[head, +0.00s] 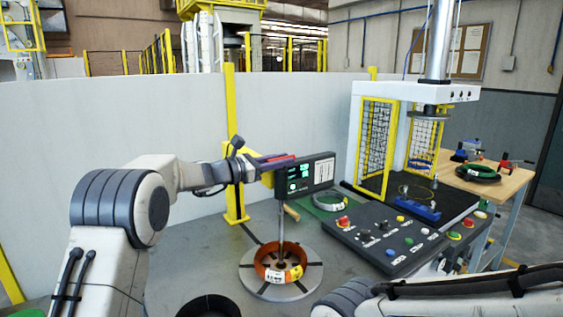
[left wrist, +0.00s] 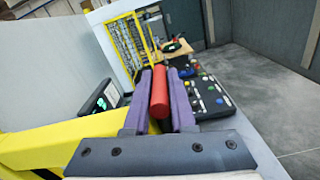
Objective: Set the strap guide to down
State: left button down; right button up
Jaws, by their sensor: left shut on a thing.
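My left gripper (head: 283,158) is shut on a red cylindrical grip (left wrist: 160,92), held between its two purple fingers in the left wrist view. In the head view the red grip (head: 279,158) shows as a thin strip at the fingers, next to a yellow post with an arm (head: 232,160). I take it as the handle of the strap guide; how it joins the post is hidden behind my gripper. The grip's far end sticks out past the fingers. My right arm shows at the lower right of the head view, but its gripper does not.
A dark display box (head: 311,175) is close beside my left gripper. Below it an orange coil (head: 279,272) lies on a round plate (head: 252,282) around an upright rod. A control panel (head: 392,240) and a caged press (head: 375,140) stand to the right. A white wall (head: 120,120) runs behind.

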pick_arm(q)
jog(key=shift+f, duration=0.35)
jog(key=c, duration=0.8)
grip_release()
jog(key=shift+o, duration=0.2)
jog(key=shift+r, duration=0.1)
jog(key=shift+a, duration=0.1)
jog(key=shift+s+a, duration=0.2)
jog(key=shift+a, duration=0.15)
jog(key=b+v, duration=0.2)
jog(key=v, duration=0.7)
jog(key=shift+a+b, duration=0.25)
jog(key=shift+b, duration=0.15)
jog(key=shift+s, duration=0.15)
